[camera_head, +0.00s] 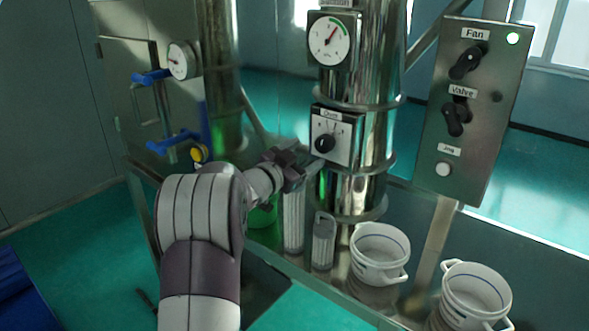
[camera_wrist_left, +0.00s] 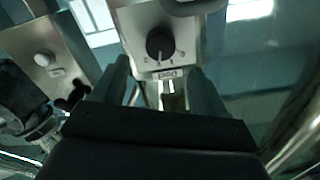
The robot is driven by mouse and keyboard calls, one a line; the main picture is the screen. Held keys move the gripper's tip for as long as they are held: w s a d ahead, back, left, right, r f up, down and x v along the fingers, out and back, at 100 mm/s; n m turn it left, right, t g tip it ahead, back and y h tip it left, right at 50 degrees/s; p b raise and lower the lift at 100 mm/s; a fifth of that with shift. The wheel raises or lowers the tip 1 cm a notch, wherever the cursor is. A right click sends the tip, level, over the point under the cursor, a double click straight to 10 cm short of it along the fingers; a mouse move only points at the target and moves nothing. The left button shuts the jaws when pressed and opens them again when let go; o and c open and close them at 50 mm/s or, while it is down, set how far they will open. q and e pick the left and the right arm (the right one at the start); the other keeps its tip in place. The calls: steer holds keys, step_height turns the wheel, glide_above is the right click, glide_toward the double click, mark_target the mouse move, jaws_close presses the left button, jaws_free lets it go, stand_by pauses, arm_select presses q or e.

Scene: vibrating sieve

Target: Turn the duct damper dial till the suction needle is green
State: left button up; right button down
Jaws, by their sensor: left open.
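The duct damper dial (camera_head: 325,144) is a black knob on a white plate on the metal duct, below the suction gauge (camera_head: 331,40). The gauge has a white face with a red needle that points up and to the right, near the green arc at its upper right. My left gripper (camera_head: 313,163) is just left of the dial plate, apart from the knob. In the left wrist view the dial (camera_wrist_left: 160,43) appears upside down beyond the open fingers of my left gripper (camera_wrist_left: 160,82), with nothing between them. My right gripper does not show.
A control panel (camera_head: 468,110) with Fan and Valve knobs, a white button and a lit green lamp stands at the right. Another gauge (camera_head: 181,61) and blue handles are at the left. White buckets (camera_head: 380,243) stand below the duct.

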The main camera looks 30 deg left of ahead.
arm_select(q)
steer(key=s, duration=0.4)
steer(key=shift+s+a+b, duration=0.1)
steer(key=shift+a+b, duration=0.05)
steer(key=shift+b, duration=0.15)
steer(key=s+a+f+n+g+y, duration=0.2)
steer(key=s+f+n+g+y, duration=0.15)
steer(key=f, duration=0.35)
steer(key=s+a+f+n+g+y, duration=0.2)
steer(key=s+f+n+g+y, duration=0.15)
steer(key=f, duration=0.35)
steer(key=s+d+f+g+h, duration=0.2)
steer(key=s+d, duration=0.3)
steer(key=d, duration=0.3)
steer(key=s+d+f+m+g+h, duration=0.1)
steer(key=s+d+f+g, duration=0.3)
steer(key=d, duration=0.5)
steer(key=s+d+f+m+g+h, duration=0.1)
steer(key=s+d+f+g+h, duration=0.1)
steer(key=s+d, duration=0.5)
steer(key=shift+s+d+f+g+h, duration=0.4)
steer(key=shift+d+f+g, duration=0.4)
steer(key=shift+d, duration=0.35)
steer(key=shift+w+r, duration=0.1)
